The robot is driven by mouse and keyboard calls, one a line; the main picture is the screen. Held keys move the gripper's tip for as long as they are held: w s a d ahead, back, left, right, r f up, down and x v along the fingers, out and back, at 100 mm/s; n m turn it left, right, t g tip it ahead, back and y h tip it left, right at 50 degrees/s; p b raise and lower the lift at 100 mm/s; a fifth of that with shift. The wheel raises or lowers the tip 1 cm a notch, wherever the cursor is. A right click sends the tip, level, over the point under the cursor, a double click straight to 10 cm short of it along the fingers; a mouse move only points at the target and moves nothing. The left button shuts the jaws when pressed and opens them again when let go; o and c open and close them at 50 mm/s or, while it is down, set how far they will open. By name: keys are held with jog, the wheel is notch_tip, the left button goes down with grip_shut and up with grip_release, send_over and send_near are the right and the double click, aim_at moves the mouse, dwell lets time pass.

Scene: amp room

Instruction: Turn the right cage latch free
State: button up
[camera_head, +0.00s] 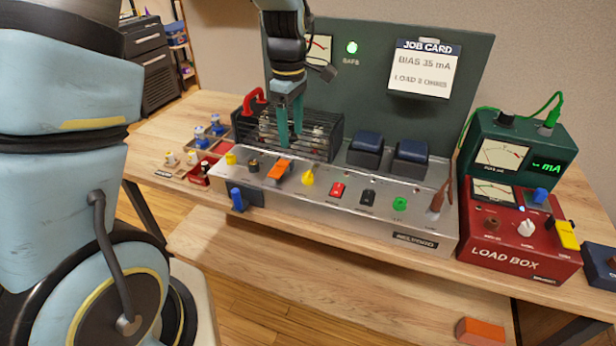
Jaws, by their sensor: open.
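The black barred cage (335,135) stands on the silver amplifier chassis (390,220), with a red handle (252,103) at its left end. A yellow turn piece (308,177) in front of the cage's right part looks like the right latch; I cannot be sure. A similar yellow piece (231,158) is near the cage's left front corner. My gripper (290,138) points down with teal fingers, open, over or in front of the cage's middle. It appears apart from the right yellow piece. The fingers hide part of the cage, and their exact depth is unclear.
An orange switch (279,169) lies between the yellow pieces. Red, black and green controls line the chassis front. Two dark blue-topped transformers (366,150) stand right of the cage. A green panel (400,110) rises behind. The red load box (520,240) is at right.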

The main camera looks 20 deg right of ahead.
aim_at(308, 173)
jog(key=shift+n, duration=0.6)
jog(key=d+f, duration=0.1)
jog(key=f, duration=0.3)
jog(key=d+f+p, duration=0.1)
jog(key=f, duration=0.3)
jog(key=s+d+f+p, duration=0.1)
jog(key=f, duration=0.2)
jog(key=shift+d+f, duration=0.2)
jog(key=shift+f, duration=0.2)
grip_shut()
